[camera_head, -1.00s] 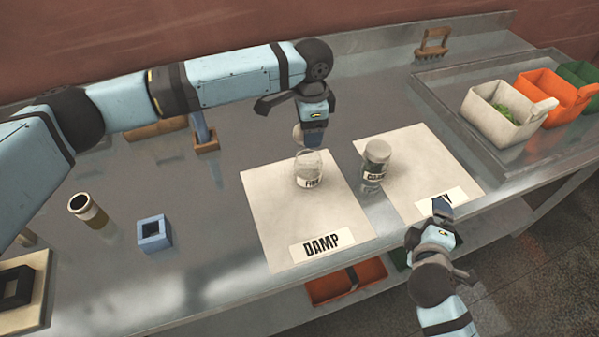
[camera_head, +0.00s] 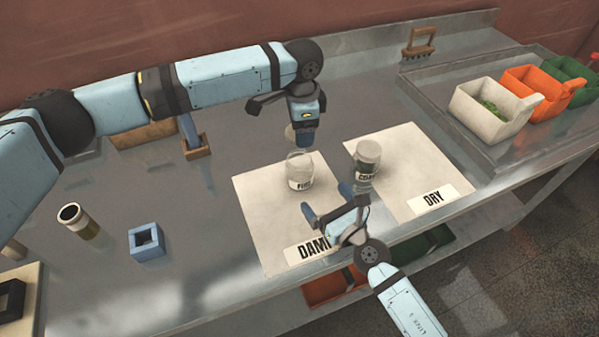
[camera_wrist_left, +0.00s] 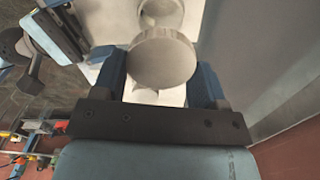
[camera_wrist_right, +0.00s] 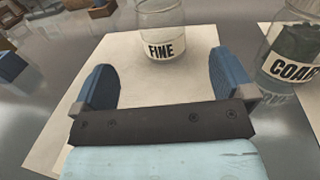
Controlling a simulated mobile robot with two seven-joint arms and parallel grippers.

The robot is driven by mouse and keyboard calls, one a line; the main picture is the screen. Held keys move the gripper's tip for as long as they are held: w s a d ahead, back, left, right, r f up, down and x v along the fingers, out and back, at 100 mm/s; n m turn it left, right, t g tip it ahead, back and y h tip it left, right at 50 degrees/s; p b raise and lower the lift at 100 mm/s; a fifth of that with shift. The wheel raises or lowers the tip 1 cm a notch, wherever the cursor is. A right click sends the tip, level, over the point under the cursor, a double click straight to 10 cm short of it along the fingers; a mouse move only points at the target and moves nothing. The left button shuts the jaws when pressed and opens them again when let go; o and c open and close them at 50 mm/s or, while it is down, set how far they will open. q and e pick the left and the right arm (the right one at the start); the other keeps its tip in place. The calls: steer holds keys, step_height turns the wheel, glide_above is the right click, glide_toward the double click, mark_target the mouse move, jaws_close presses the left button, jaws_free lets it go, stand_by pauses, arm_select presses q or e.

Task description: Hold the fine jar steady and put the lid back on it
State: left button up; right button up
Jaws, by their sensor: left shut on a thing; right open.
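The fine jar (camera_head: 300,170) is clear glass with a FINE label and stands upright, without a lid, on the white DAMP mat (camera_head: 262,215). My left gripper (camera_head: 303,138) is above and behind the jar. It is shut on a round pale lid (camera_head: 291,133), which fills the space between its fingers in the left wrist view (camera_wrist_left: 162,63). My right gripper (camera_head: 325,203) is open and empty, low over the front of the DAMP mat. In the right wrist view the fine jar (camera_wrist_right: 160,30) stands ahead, between and beyond the open fingers, not touched.
A blue square block (camera_head: 147,243) and a brown-banded cup (camera_head: 80,221) are at left. White (camera_head: 495,122) and orange bins stand at right.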

mark_target(300, 167)
steer(key=shift+w, duration=0.1)
steer(key=x, duration=1.2)
steer(key=c, duration=1.3)
arm_select(q)
steer(key=shift+f, duration=2.5)
arm_select(e)
steer(key=shift+o, duration=0.2)
arm_select(q)
steer(key=shift+f, duration=0.9)
steer(key=shift+f, duration=0.5)
